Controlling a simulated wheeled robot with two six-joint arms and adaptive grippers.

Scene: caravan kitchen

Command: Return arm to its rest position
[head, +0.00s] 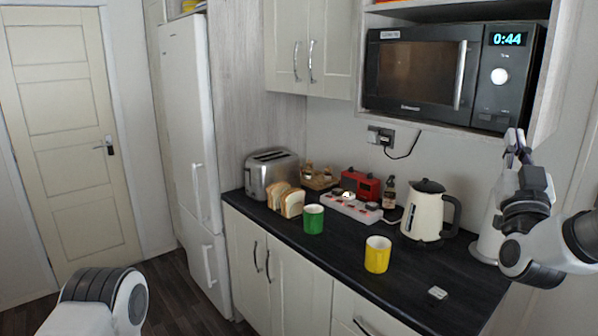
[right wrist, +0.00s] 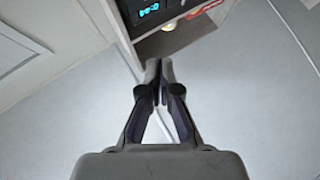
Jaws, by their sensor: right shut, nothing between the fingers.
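My right gripper (head: 515,138) is raised at the right of the head view, pointing up beside the microwave's lower right corner. Its fingers are shut with nothing between them. In the right wrist view the closed fingertips of the right gripper (right wrist: 160,65) meet in the middle, with pale wall behind them. The right arm is bent above the counter's right end and partly covers a whitish object there. A link of my left arm shows at the lower left of the head view; the left gripper is out of the picture.
The microwave (head: 430,75) sits in a wall niche, its display reading 0:44. On the dark counter (head: 350,262) stand a toaster (head: 270,172), bread slices (head: 291,204), a green mug (head: 313,219), a yellow mug (head: 377,254) and a cream kettle (head: 424,213). The counter's front right is mostly clear.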

